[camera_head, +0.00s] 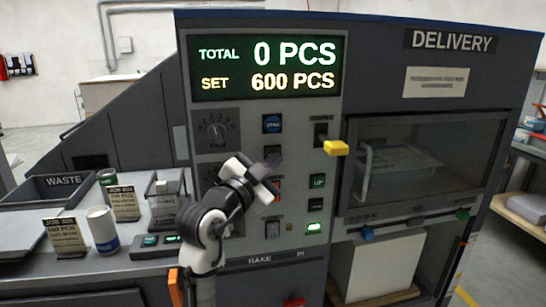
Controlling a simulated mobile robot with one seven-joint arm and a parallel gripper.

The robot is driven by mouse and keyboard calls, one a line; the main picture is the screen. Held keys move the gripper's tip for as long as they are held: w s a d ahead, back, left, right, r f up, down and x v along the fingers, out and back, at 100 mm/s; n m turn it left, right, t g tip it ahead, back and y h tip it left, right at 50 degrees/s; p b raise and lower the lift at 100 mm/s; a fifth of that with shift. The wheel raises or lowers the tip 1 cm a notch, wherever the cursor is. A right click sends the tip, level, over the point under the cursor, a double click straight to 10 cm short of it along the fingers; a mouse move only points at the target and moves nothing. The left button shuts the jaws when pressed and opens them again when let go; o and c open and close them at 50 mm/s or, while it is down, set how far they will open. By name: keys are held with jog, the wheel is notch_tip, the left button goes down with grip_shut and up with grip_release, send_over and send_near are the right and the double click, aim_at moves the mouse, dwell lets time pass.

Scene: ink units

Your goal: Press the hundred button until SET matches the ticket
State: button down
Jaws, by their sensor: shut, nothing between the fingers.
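The display (265,67) on the dark machine reads TOTAL 0 PCS and SET 600 PCS. A ticket card (66,238) stands at the front left; its second line looks like 600 PCS, but the print is small. A second ticket card (123,203) stands behind it, its number hard to read. My gripper (273,162) is shut and empty, its tip in front of the button column, over or just below a dark button (271,151). I cannot tell if it touches. The hundred button's label cannot be read; my gripper and arm hide part of the panel.
A white cup (102,230) and a waste bin (68,187) are at left. The glazed delivery door (415,165) is at right.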

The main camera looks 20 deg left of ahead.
jog(key=shift+s+d, duration=0.15)
jog(key=shift+s, duration=0.1)
jog(key=s+d, duration=0.1)
jog(key=s, duration=0.1)
jog(key=s+d+b, duration=0.1)
jog(key=s, duration=0.1)
jog(key=shift+d, duration=0.35)
dwell(0.8)
